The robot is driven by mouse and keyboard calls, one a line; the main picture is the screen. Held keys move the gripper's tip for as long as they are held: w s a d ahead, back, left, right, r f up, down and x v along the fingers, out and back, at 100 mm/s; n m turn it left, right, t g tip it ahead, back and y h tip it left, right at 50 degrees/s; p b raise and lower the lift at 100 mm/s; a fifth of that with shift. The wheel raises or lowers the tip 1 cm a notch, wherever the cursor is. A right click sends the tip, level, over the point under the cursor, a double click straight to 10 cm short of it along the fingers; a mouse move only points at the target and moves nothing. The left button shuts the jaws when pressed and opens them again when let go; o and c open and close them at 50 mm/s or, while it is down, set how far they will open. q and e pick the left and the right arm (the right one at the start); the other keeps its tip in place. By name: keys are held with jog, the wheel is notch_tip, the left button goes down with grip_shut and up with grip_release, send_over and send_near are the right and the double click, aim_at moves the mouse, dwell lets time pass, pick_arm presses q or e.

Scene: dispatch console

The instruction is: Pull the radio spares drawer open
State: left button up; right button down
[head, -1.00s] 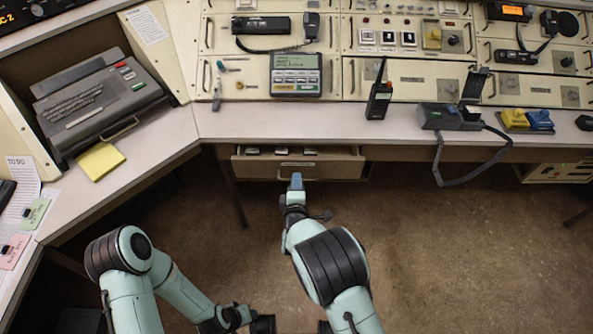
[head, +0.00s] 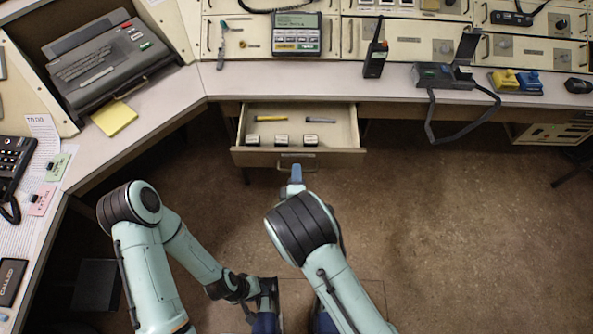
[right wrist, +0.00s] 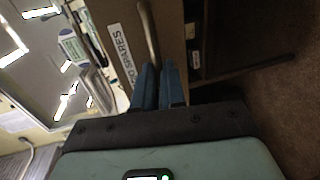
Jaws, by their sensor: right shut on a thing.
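The radio spares drawer (head: 345,158) is pulled out from under the desk, well open, with its inside in view. Its metal handle (right wrist: 148,30) and part of its white label (right wrist: 122,53) show in the right wrist view. My right gripper (head: 296,172) is shut on the handle at the middle of the drawer front. Its blue fingers (right wrist: 160,82) close around the handle's lower end in the wrist view. My left gripper (head: 268,290) is low in the head view, away from the drawer; its fingers are not clear.
The drawer holds a yellow item (head: 270,118), a grey one (head: 320,120) and several small boxes (head: 282,139). A handheld radio (head: 376,55) stands on the desk above. A black cord (head: 432,125) hangs over the desk edge to the right. The floor in front is clear.

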jog(key=c, duration=1.2)
grip_release()
jog(key=p+v, duration=0.1)
jog(key=v, duration=1.2)
jog(key=shift+s, duration=0.2)
